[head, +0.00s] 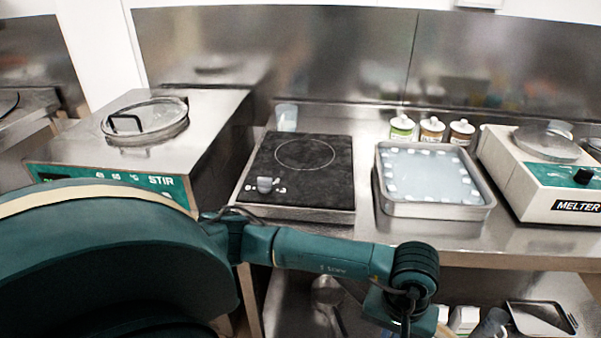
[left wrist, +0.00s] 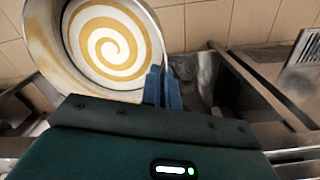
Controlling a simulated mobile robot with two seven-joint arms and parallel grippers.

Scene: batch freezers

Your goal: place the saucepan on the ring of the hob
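The hob (head: 325,195) is a black plate in a steel frame on the counter. Its ring (head: 305,154) is a thin pale circle, bare and empty. The saucepan (left wrist: 45,50) shows in the left wrist view, a metal pan with a cream and yellow swirl inside. My left gripper (left wrist: 162,86) has its blue fingers close together at the saucepan's near side and appears shut on it; the grip point, probably the handle, is hidden. The left gripper and saucepan are outside the head view, where only my left arm crosses the bottom. My right gripper is not in view.
A steel tray (head: 440,210) of pale blue liquid stands right of the hob, with several jars behind it. The melter (head: 535,190) is at far right. The STIR machine (head: 85,178) with a lidded top is left. A clear cup (head: 287,116) stands behind the hob.

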